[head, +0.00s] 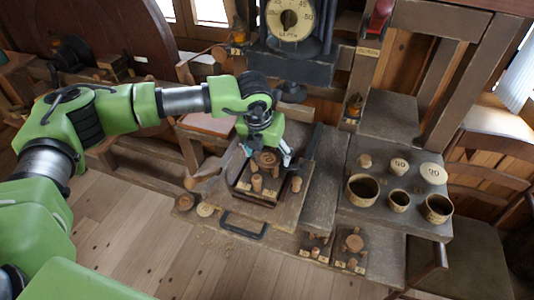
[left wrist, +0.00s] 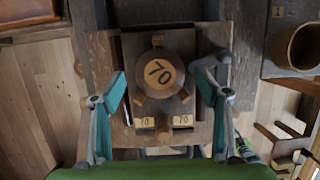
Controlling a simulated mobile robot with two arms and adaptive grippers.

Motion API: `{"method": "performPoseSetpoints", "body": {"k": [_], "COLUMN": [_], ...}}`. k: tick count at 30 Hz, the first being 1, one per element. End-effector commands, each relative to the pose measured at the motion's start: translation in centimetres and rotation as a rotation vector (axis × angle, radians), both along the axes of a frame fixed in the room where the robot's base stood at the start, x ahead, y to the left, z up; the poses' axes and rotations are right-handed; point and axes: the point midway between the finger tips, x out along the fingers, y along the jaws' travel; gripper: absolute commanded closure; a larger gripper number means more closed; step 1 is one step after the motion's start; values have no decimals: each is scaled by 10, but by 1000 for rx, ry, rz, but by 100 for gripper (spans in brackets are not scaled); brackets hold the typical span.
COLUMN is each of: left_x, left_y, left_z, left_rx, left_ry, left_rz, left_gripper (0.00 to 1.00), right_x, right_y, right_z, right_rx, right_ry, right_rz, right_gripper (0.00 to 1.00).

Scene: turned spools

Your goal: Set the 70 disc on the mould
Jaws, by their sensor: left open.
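In the head view the left gripper (head: 266,150) hangs over the mould tray (head: 254,196). My right gripper is not in view.
The right bench (head: 352,205) holds discs marked 50 (head: 399,166) and 90 (head: 433,173), and three round cups, one of them (head: 363,190) at the left. Smaller peg moulds (head: 352,246) stand low in front. A dial press (head: 290,22) stands behind the tray.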

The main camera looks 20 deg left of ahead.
Motion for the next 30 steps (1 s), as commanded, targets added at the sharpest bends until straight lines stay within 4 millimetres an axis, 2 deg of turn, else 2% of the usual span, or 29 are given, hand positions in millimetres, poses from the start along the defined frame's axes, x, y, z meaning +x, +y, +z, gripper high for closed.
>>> {"method": "performPoseSetpoints", "body": {"k": [6, 8, 12, 21, 25, 30], "left_x": [0, -3, -12, -30, -34, -36], "left_y": [0, 0, 1, 1, 1, 2], "left_z": [11, 15, 45, 103, 115, 120], "left_rx": [0, -3, -2, -2, -1, 0], "left_ry": [-1, -3, -7, -4, -2, 0], "left_rz": [0, -1, -1, -2, -1, -1], "left_gripper": [32, 32, 32, 32, 32, 32], "right_x": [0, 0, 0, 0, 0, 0], "right_y": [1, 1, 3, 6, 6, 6], "right_z": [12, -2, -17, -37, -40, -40], "right_rx": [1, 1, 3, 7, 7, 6], "right_ry": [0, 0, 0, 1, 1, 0], "right_rz": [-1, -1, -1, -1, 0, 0], "right_gripper": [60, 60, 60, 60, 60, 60]}}
